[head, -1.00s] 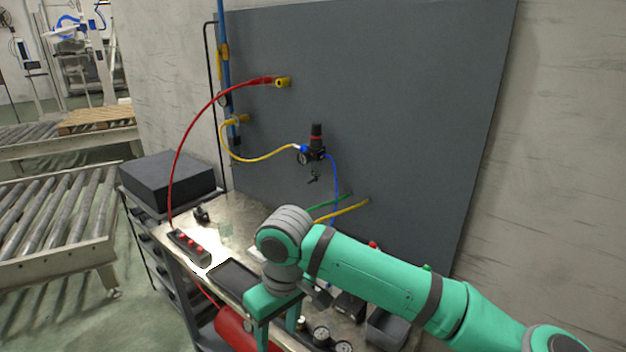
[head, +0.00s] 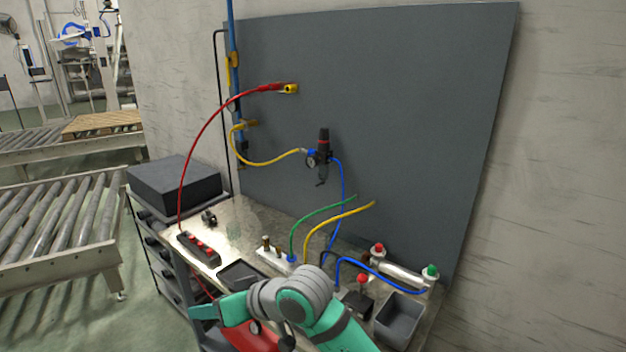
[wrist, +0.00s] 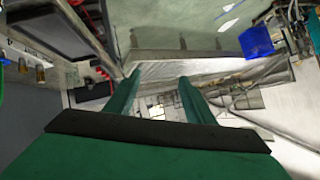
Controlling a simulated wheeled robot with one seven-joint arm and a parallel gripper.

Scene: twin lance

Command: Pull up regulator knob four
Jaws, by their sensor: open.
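An air regulator (head: 319,158) is fixed to the grey upright panel. Its upright black knob (head: 323,140) has a red ring near the top, and a gauge sits at its left side. I cannot read a number on it. My gripper (head: 205,313) is low at the front of the bench, below and to the left of the regulator. In the wrist view my gripper (wrist: 160,78) has its two green fingers apart, with nothing held between them. The regulator is not clearly seen in the wrist view.
A red-buttoned block (head: 198,247), a dark tray (head: 243,272), a valve with a red knob (head: 362,279) and a grey bin (head: 398,315) occupy the bench. Yellow, blue and red hoses hang before the panel (head: 420,110). A black box (head: 174,183) stands left.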

